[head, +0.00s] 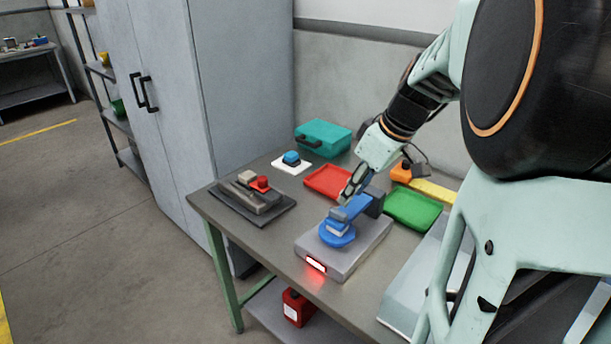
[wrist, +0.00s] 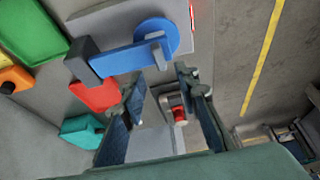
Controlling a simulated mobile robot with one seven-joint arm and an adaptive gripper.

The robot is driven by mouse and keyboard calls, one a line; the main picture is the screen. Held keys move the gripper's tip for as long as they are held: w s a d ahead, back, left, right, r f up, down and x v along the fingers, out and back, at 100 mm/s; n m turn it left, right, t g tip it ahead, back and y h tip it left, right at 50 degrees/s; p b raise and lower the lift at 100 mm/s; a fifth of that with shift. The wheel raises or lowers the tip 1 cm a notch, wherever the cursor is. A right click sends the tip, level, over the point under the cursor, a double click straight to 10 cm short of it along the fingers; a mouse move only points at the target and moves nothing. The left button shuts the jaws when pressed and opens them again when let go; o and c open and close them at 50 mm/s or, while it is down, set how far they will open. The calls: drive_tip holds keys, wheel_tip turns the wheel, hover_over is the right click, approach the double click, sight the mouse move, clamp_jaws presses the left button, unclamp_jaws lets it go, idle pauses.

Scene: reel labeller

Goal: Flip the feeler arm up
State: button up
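The reel labeller has a light grey base (head: 362,246) with a lit red display (head: 316,264) on its front edge. A blue round reel (head: 337,240) sits on the base. The blue feeler arm (head: 359,206) runs from a dark block at the back and lies down over the reel; it also shows in the wrist view (wrist: 122,61), with a grey tab (wrist: 158,46) at its free end. Contact with the arm cannot be told.
Red (head: 325,181) and green (head: 414,208) trays lie behind the labeller. A teal case (head: 323,137), a blue button on a white plate (head: 291,160) and a dark-based device with a red part (head: 250,195) stand further left. The front-left tabletop is clear.

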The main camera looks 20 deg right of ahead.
sight(339, 212)
drive_tip(key=x, duration=0.7)
drive_tip(key=shift+w+a+f, duration=0.1)
drive_tip(key=shift+f, duration=0.2)
drive_tip(key=shift+c, duration=0.4)
clamp_jaws()
